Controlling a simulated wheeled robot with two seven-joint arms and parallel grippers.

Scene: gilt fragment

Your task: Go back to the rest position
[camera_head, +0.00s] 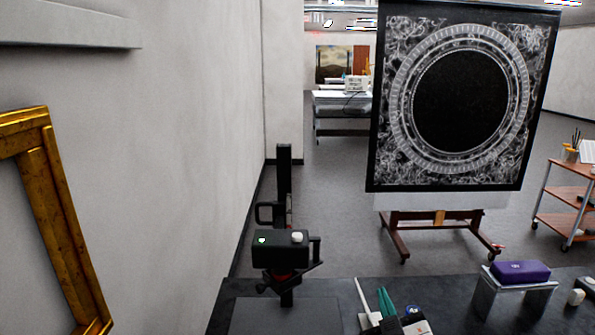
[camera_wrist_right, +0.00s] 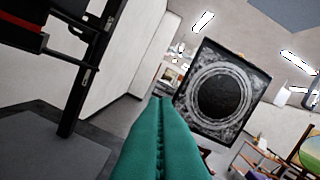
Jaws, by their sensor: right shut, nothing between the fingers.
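My right gripper (camera_head: 384,292) shows at the bottom of the head view, right of centre, low over or near the dark table. Its teal fingers also fill the lower middle of the right wrist view (camera_wrist_right: 161,100), pressed together with nothing between them. My left gripper is in neither view.
A black device on a post (camera_head: 280,247) stands left of my right gripper. A purple box (camera_head: 521,270) sits on a metal stand (camera_head: 500,299) at the right of the dark table (camera_head: 460,290). A gilt frame (camera_head: 63,215) hangs at left. An easel holds a dark ornate panel (camera_head: 460,100) beyond.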

